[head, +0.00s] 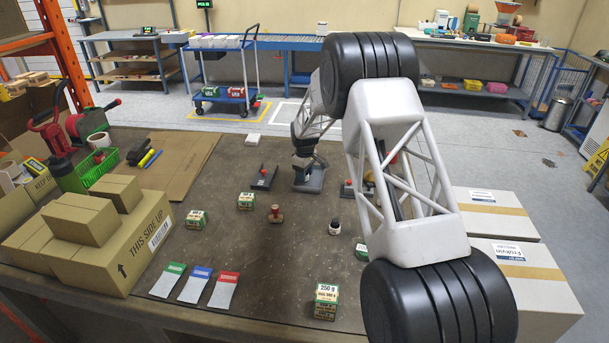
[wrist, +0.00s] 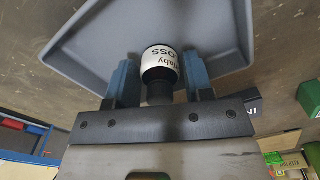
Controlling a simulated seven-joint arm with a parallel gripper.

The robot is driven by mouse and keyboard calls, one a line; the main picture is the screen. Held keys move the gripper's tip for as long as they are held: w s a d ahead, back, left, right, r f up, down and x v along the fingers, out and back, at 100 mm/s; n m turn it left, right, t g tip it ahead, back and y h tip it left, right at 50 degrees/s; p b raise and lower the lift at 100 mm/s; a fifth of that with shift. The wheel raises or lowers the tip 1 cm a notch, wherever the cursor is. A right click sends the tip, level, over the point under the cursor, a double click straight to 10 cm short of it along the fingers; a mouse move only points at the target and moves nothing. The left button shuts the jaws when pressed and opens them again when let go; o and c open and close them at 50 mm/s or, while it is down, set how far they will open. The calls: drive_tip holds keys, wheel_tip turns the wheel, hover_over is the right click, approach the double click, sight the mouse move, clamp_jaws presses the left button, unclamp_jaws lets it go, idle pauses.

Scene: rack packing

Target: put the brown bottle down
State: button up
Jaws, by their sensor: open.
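The bottle (wrist: 161,58), dark with a white label and a black cap, is between the fingers of my gripper (wrist: 159,76) in the wrist view. The blue fingers are open, one on each side of it. Its cap points toward the gripper's palm. A shallow grey tray (wrist: 88,52) is behind the bottle in that view. In the head view my gripper (head: 306,160) is low over the tray (head: 309,186) at the middle of the table, and the bottle cannot be made out there. Whether the bottle's base touches the tray floor is not clear.
A small dark bottle with a white label (head: 335,228) stands right of a red-topped stamp (head: 275,214). Small green-and-white boxes (head: 246,201) are spread around. Cartons (head: 100,235) are at left. Card packets (head: 195,285) lie in front. The centre of the table is mostly bare.

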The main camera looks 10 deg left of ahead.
wheel_tip(320, 180, up, 12)
drive_tip(key=shift+r, duration=0.1)
idle(0.5)
idle(0.6)
drive_tip(key=s+d+r+m+t, duration=0.1)
drive_tip(key=s+d+r+m, duration=0.2)
drive_tip(key=s+d+r, duration=1)
drive_tip(key=s+d+r+m, duration=0.4)
drive_tip(key=s+d+r, duration=0.65)
drive_tip(key=s, duration=0.55)
drive_tip(key=s+d+f+m, duration=0.1)
drive_tip(key=s+d+m, duration=0.1)
drive_tip(key=s, duration=1)
drive_tip(key=s+d+f+m+t, duration=0.1)
drive_tip(key=s+d, duration=0.4)
drive_tip(key=s, duration=0.8)
drive_tip(key=s+d+f+m, duration=0.1)
drive_tip(key=s+d+m, duration=0.2)
drive_tip(key=s, duration=0.9)
drive_tip(key=shift+s+d+f+m+t, duration=0.2)
drive_tip(key=shift+d+f+m+t, duration=0.15)
drive_tip(key=shift+d, duration=0.35)
